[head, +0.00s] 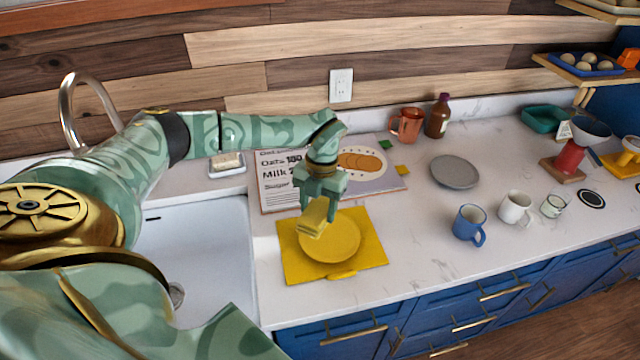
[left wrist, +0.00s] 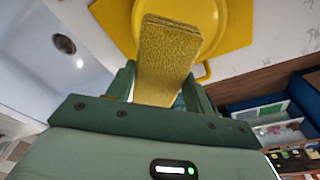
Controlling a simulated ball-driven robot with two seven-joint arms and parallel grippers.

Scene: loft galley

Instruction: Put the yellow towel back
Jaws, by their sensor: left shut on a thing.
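My left gripper (head: 317,190) is shut on the yellow towel (head: 314,217), a small folded strip. In the left wrist view the towel (left wrist: 165,60) is held between the fingers (left wrist: 160,92) and sticks out beyond them. It is over a yellow plate (head: 335,240) that sits on a yellow mat (head: 372,250); I cannot tell whether towel and plate touch. My right gripper is not seen in either view.
The sink (head: 205,235) lies left of the mat. A recipe board (head: 285,185) lies behind it. A blue mug (head: 468,225), white mug (head: 514,208) and grey plate (head: 455,171) stand to the right. The counter between mat and blue mug is clear.

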